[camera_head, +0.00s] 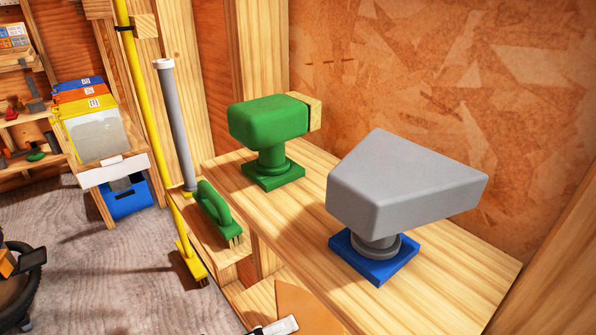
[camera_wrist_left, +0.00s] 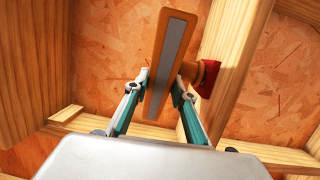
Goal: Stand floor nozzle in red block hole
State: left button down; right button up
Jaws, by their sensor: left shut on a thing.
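In the left wrist view my left gripper (camera_wrist_left: 157,92) is shut on the floor nozzle (camera_wrist_left: 176,38), a long orange-brown piece with a grey strip along the face towards the camera. The fingers press on its two sides. The red block (camera_wrist_left: 208,78) shows just right of the nozzle, by its orange neck. I cannot tell whether the neck is in the block's hole or only beside it; the hole is hidden. In the head view a tan-orange shape (camera_head: 303,306) at the bottom edge may be the same nozzle, partly cut off. My right gripper is in neither view.
On the wooden shelf (camera_head: 478,277) a grey nozzle (camera_head: 400,185) stands on a blue block (camera_head: 365,262), and a green nozzle (camera_head: 265,122) on a green block (camera_head: 272,177). A green brush (camera_head: 218,212), grey tube (camera_head: 175,120) and yellow broom (camera_head: 150,110) stand left.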

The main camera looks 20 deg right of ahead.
pick_arm(q)
jog(key=shift+f, duration=0.3)
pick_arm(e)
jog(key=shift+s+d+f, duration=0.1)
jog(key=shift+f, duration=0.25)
pick_arm(q)
jog(key=c, duration=1.6)
grip_release()
jog(key=a, duration=0.4)
jog(key=s+a, duration=0.1)
jog(key=a, duration=0.3)
jog(key=s+a, duration=0.1)
jog(key=a, duration=0.3)
jog(key=shift+s, duration=0.25)
